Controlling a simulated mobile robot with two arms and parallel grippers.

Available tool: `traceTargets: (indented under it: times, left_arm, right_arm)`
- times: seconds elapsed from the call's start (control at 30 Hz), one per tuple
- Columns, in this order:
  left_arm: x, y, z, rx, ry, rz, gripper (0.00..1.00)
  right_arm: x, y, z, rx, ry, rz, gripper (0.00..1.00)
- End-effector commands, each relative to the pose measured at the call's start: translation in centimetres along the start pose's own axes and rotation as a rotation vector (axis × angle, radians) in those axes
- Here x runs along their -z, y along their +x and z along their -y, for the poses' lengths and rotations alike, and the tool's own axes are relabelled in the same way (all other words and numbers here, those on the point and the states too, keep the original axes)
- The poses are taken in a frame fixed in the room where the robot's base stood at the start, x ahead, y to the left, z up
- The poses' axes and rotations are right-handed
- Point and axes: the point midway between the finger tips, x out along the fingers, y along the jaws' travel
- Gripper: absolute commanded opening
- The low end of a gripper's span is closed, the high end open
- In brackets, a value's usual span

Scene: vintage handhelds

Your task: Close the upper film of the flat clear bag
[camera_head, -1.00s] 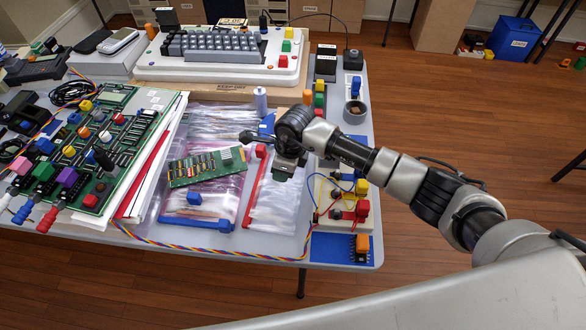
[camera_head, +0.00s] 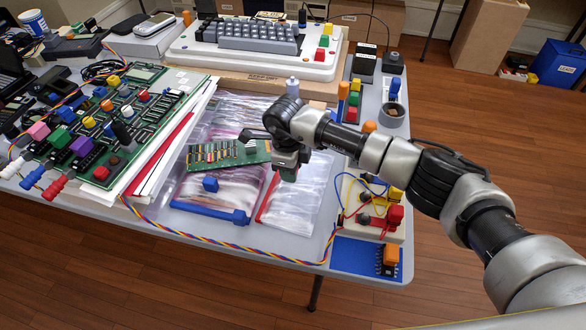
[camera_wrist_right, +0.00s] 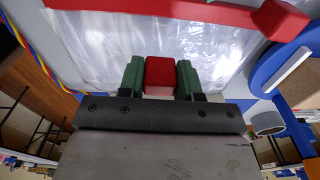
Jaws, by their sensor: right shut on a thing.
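A flat clear bag (camera_head: 300,205) lies at the table's front, right of centre. A red bar (camera_head: 268,205) runs along its left edge, its upper end hidden by my right gripper (camera_head: 287,172). In the right wrist view the bag (camera_wrist_right: 190,38) spreads beyond the fingers, with the red bar (camera_wrist_right: 175,8) across the top. My right gripper (camera_wrist_right: 160,80) is shut on a small red block (camera_wrist_right: 159,75) between its green fingers. Whether the upper film touches the bag below cannot be told. My left gripper is not in view.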

Motion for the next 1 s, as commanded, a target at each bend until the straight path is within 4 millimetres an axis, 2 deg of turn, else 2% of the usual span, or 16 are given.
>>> traceTargets:
  times: [0.37,0.4,0.53,0.83,1.0]
  left_arm:
    - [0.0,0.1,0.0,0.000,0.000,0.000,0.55]
    - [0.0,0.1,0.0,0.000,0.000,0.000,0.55]
    - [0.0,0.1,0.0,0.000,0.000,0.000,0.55]
    - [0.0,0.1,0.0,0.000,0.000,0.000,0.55]
    - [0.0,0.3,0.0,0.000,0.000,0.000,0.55]
  right_arm:
    - [0.0,0.4,-0.2,-0.007,-0.001,-0.001,0.00]
    - [0.0,0.4,-0.2,-0.007,-0.001,-0.001,0.40]
    - [0.0,0.3,-0.2,-0.005,-0.001,0.000,0.60]
    - [0.0,0.0,-0.1,-0.002,-0.001,0.001,0.60]
    - [0.0,-1.9,0.0,0.000,0.000,0.002,0.60]
